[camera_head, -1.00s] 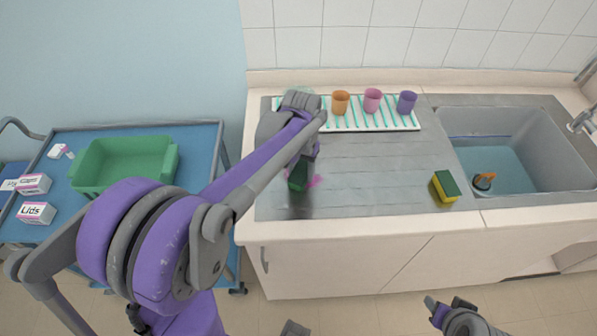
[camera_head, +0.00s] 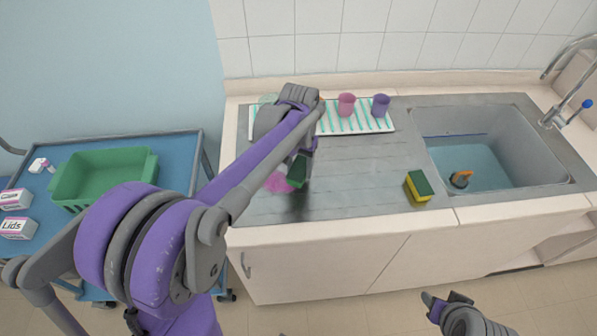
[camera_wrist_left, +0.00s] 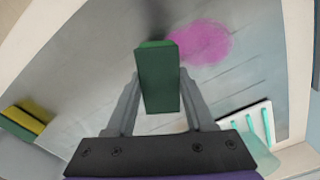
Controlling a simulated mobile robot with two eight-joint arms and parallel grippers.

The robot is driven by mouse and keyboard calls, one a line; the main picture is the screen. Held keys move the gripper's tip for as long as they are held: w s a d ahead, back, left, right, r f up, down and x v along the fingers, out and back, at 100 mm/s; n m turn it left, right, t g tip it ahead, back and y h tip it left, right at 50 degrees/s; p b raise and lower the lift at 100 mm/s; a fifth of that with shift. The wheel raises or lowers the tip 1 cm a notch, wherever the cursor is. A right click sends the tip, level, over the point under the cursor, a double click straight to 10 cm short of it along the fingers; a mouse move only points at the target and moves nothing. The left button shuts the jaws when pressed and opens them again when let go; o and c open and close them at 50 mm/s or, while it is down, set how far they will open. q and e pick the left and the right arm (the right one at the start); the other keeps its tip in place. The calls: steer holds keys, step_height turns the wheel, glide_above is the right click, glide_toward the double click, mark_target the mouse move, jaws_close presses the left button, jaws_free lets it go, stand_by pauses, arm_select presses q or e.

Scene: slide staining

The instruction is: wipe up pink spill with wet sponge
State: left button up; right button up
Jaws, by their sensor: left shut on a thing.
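A pink spill (camera_head: 276,183) lies on the grey metal drainboard; the left wrist view shows it as a rounded patch (camera_wrist_left: 200,43). My left gripper (camera_head: 302,160) is shut on a dark green sponge (camera_head: 297,172), whose long block shows between the fingers in the left wrist view (camera_wrist_left: 158,80). The sponge is just right of the spill in the head view, and its end overlaps the spill's edge in the wrist view. I cannot tell whether it presses on the metal. My right gripper (camera_head: 434,305) is low at the front, away from the counter; its jaw state is unclear.
A yellow and green sponge (camera_head: 418,187) lies by the sink (camera_head: 475,125), which holds water and an orange and dark item (camera_head: 461,178). A green bin (camera_head: 105,180) is on the left cart.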

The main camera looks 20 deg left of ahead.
mark_target(301, 168)
arm_select(q)
step_height(301, 168, up, 4)
steer(key=shift+w+d+f+p, duration=0.15)
steer(key=shift+f+p, duration=0.1)
steer(key=shift+p, duration=0.45)
steer(key=shift+r, duration=0.6)
arm_select(e)
steer(key=r, duration=0.3)
steer(key=shift+w, duration=0.2)
steer(key=shift+d, duration=0.1)
